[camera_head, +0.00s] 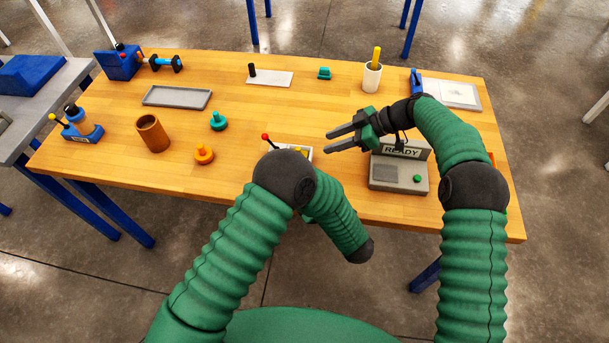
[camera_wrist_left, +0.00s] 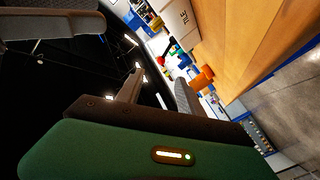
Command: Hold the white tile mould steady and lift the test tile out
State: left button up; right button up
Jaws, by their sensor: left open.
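The white tile mould (camera_head: 308,150) lies near the front middle of the table, mostly hidden behind my left arm. A thin dark stick with a red knob (camera_head: 265,136) rises at its left end; I cannot tell whether it belongs to the test tile, which I cannot make out. In the left wrist view a white block with partly visible lettering (camera_wrist_left: 183,18) may be the mould. My right gripper (camera_head: 332,139) is open and empty, to the right of the mould, pointing left. My left gripper (camera_wrist_left: 160,78) is open in the left wrist view, with no object seen between its fingers; it is hidden in the head view.
A grey device reading READY (camera_head: 398,172) stands under my right wrist. An orange knobbed piece (camera_head: 204,154), a teal one (camera_head: 218,121) and a brown cup (camera_head: 152,134) stand to the left. A white cup (camera_head: 372,78) stands behind. The table's centre is clear.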

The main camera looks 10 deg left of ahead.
pick_arm(q)
send_near(268, 139)
jog(key=a, duration=0.1)
jog(key=w+a, duration=0.1)
jog(key=a, duration=0.1)
jog(key=shift+w+r, duration=0.15)
jog(key=x, duration=0.4)
jog(key=w+d+x, duration=0.1)
jog(key=x, duration=0.2)
jog(key=shift+s, duration=0.1)
jog(key=shift+w+a, duration=0.25)
jog(key=shift+a, duration=0.5)
jog(key=shift+d, duration=0.35)
grip_shut()
jog(key=shift+a, duration=0.15)
dwell(0.4)
